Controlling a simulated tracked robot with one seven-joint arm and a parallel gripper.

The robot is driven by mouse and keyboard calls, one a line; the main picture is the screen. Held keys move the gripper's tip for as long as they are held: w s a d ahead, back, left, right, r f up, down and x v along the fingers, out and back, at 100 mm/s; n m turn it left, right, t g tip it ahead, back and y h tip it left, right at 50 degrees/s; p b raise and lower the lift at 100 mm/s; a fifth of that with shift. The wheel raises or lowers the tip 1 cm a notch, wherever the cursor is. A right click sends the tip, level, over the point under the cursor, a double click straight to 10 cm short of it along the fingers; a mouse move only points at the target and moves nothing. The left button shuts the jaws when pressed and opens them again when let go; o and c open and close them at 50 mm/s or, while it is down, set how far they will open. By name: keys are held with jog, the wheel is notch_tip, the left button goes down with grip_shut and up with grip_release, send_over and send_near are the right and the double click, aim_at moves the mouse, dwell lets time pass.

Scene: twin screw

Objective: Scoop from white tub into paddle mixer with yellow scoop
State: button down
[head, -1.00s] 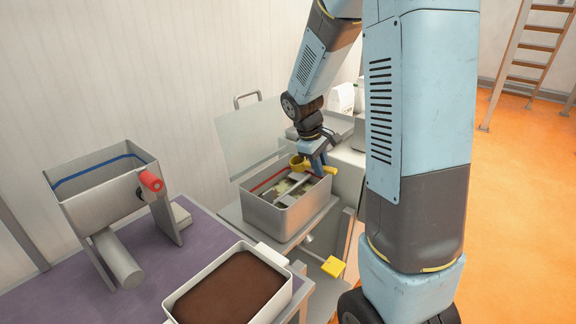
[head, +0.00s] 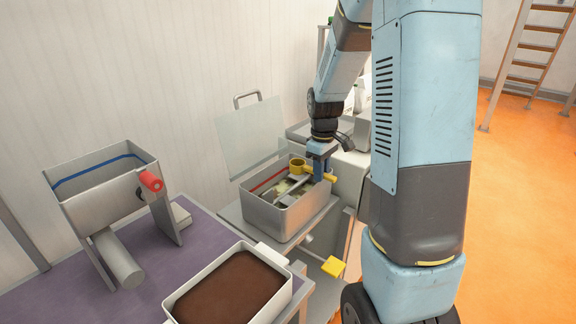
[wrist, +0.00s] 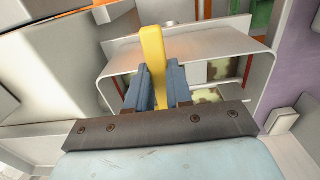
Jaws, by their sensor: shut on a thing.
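My gripper (head: 319,174) is shut on the handle of the yellow scoop (head: 297,163) and points down over the paddle mixer. In the wrist view, the blue fingers of my gripper (wrist: 155,90) clamp the yellow scoop's handle (wrist: 153,45). The scoop's round cup looks upright above the mixer's open top; its contents cannot be made out. The paddle mixer (head: 275,217) is a grey metal box with a red line inside, metal paddles and pale patchy material. The white tub (head: 284,302), filled with dark brown material, stands at the front on the purple bench.
The mixer's clear lid (head: 245,135) stands open behind it. A grey hopper (head: 100,200) with a blue line and a red handle (head: 151,181) stands at left. A yellow paddle-shaped piece (head: 333,266) sticks out below the mixer. White equipment stands behind and right of the mixer.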

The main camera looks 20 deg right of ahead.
jog(key=shift+r, duration=1.5)
dwell(0.4)
